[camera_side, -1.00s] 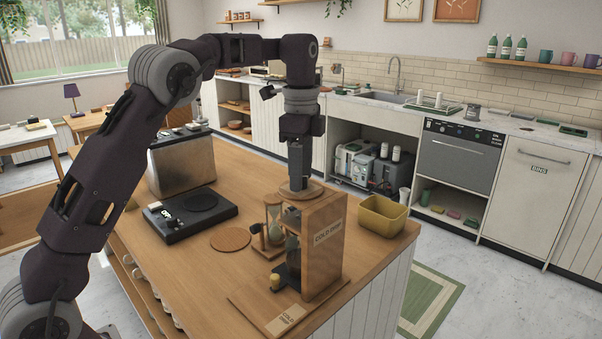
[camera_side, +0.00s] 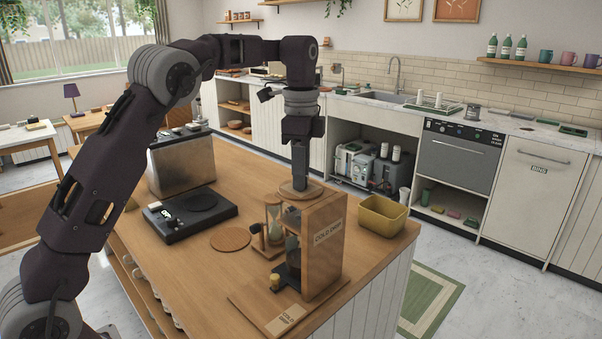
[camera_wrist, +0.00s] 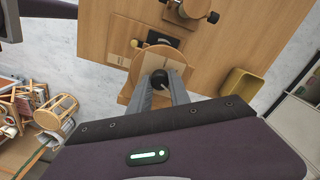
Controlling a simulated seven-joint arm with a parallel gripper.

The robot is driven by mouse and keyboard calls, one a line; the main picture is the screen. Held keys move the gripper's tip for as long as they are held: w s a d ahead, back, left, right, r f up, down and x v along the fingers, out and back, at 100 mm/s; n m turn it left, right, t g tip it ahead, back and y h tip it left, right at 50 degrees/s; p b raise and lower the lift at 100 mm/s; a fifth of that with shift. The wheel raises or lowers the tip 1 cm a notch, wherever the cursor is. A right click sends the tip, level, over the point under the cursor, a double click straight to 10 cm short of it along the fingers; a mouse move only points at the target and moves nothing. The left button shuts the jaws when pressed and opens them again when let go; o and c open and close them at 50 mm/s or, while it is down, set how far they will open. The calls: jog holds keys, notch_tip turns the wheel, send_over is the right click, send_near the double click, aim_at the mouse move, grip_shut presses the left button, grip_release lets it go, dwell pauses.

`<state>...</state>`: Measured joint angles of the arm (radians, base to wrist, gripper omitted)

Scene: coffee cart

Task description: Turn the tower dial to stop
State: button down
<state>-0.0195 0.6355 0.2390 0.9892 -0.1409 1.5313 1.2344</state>
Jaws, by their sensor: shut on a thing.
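The wooden cold drip tower (camera_side: 328,248) stands upright near the front corner of the wooden counter. A round wooden disc (camera_side: 312,193) lies on its top. My gripper (camera_side: 299,186) points straight down at the disc. In the wrist view, my gripper (camera_wrist: 160,88) is shut on the black dial knob (camera_wrist: 158,78), one finger on each side. A pale pointer line shows on the knob. The wooden disc (camera_wrist: 156,51) surrounds it. The fingers hide the knob in the side view. I cannot read any stop mark.
An hourglass in a stand (camera_side: 273,222) is close to the tower's left. A black scale (camera_side: 190,215) and a round cork mat (camera_side: 230,239) lie farther left. A yellow bin (camera_side: 382,215) is just right. A flat board (camera_side: 285,314) lies in front.

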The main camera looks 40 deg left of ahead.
jog(key=n, duration=1.1)
jog(key=shift+n, duration=0.3)
jog(key=n, duration=1.1)
jog(key=shift+r, duration=0.1)
dwell(0.3)
jog(key=c, duration=1.2)
grip_release()
